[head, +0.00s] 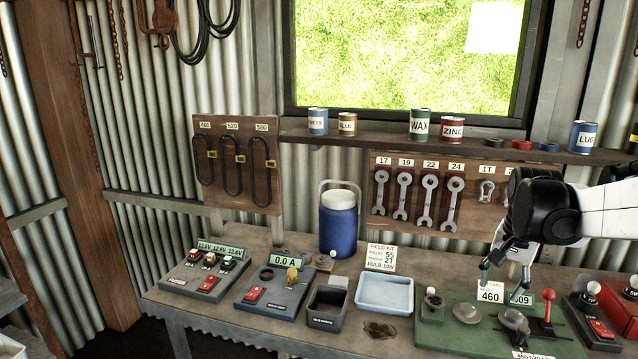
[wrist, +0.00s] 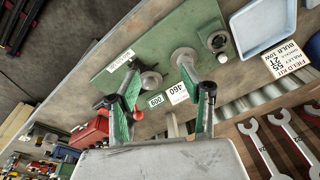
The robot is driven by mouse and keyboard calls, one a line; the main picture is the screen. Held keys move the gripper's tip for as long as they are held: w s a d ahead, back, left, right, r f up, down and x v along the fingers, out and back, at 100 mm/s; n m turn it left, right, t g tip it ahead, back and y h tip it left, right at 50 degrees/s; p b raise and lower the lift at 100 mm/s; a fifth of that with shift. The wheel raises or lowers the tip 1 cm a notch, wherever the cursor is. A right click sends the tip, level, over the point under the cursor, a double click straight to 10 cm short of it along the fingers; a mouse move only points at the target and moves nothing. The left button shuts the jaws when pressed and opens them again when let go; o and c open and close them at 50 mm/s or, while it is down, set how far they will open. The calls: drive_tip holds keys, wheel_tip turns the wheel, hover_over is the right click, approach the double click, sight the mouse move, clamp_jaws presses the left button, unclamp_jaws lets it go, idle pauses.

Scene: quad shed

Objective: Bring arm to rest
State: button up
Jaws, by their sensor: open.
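My gripper (head: 505,275) hangs at the right, above the green board (head: 440,338) on the workbench. Its two green-padded fingers are spread apart with nothing between them. In the wrist view the open fingers of my gripper (wrist: 163,112) point toward the green board (wrist: 125,88). The board carries round metal pieces, a red-knobbed lever (head: 547,298) and a card reading 460 (head: 490,291). My arm comes in from the right edge and hides part of the wall and shelf behind it.
On the bench (head: 240,328) stand a blue jug (head: 338,225), a pale blue tray (head: 384,294), a dark bin (head: 327,309) and two grey meter boxes. Wrenches (head: 428,200) and belts (head: 232,170) hang on wall boards. Cans line the shelf (head: 360,137). Free space lies above the bench's left half.

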drive_tip(key=s+a+f+n+t+b, duration=0.2)
drive_tip(key=s+a+n, duration=0.2)
drive_tip(key=s+a, duration=0.4)
drive_tip(key=s+a+f+n+t+b, duration=0.2)
drive_tip(key=s+a+n, duration=0.3)
drive_tip(key=s+a, duration=0.4)
drive_tip(key=a+t, duration=0.1)
drive_tip(key=a, duration=0.6)
drive_tip(key=shift+n+t+y, duration=0.3)
drive_tip(key=shift+y, duration=0.1)
drive_tip(key=shift+r, duration=0.1)
